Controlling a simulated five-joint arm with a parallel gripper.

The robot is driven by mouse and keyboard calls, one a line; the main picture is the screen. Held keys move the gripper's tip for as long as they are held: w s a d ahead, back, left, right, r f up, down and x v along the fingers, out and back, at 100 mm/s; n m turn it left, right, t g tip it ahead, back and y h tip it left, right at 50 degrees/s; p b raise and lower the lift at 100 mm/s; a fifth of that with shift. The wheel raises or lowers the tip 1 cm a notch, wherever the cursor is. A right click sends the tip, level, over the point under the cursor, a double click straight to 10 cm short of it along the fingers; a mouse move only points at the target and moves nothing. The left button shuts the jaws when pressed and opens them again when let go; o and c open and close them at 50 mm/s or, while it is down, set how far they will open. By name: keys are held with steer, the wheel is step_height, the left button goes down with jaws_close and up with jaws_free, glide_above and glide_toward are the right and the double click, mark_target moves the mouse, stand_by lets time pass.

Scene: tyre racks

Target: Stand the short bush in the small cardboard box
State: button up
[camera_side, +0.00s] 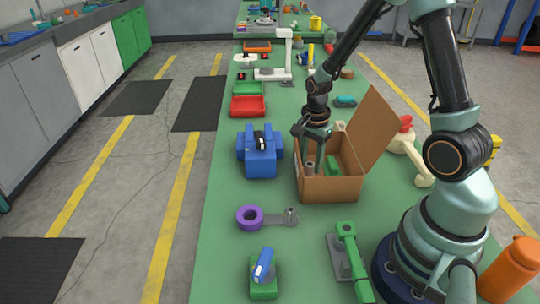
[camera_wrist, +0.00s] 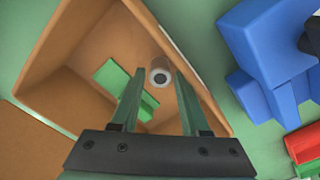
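The short bush (camera_side: 310,169) is a small grey-brown cylinder inside the small cardboard box (camera_side: 333,190), near its left side. In the wrist view the bush (camera_wrist: 160,76) shows its round end with a dark hole and looks upright on the box floor. My gripper (camera_side: 317,150) reaches down into the open box from above. In the wrist view its two green fingers (camera_wrist: 158,95) are spread apart, with the bush showing in the gap past their tips and clear space on both sides. The bush's base is partly hidden by the box wall in the side view.
A green part (camera_wrist: 115,78) also lies in the box. The box's flap (camera_side: 372,130) stands up at its right. A blue machine (camera_side: 261,155) stands left of the box. A purple ring (camera_side: 250,217) and a grey link (camera_side: 285,220) lie in front on the green bench.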

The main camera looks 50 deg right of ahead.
mark_target(310, 163)
steer(key=shift+r, duration=0.1)
step_height(310, 163, up, 12)
steer(key=s+a+r+n+t, duration=0.5)
steer(key=a+r+n, duration=0.5)
steer(key=n, duration=0.8)
steer(key=shift+s+a+t, duration=0.3)
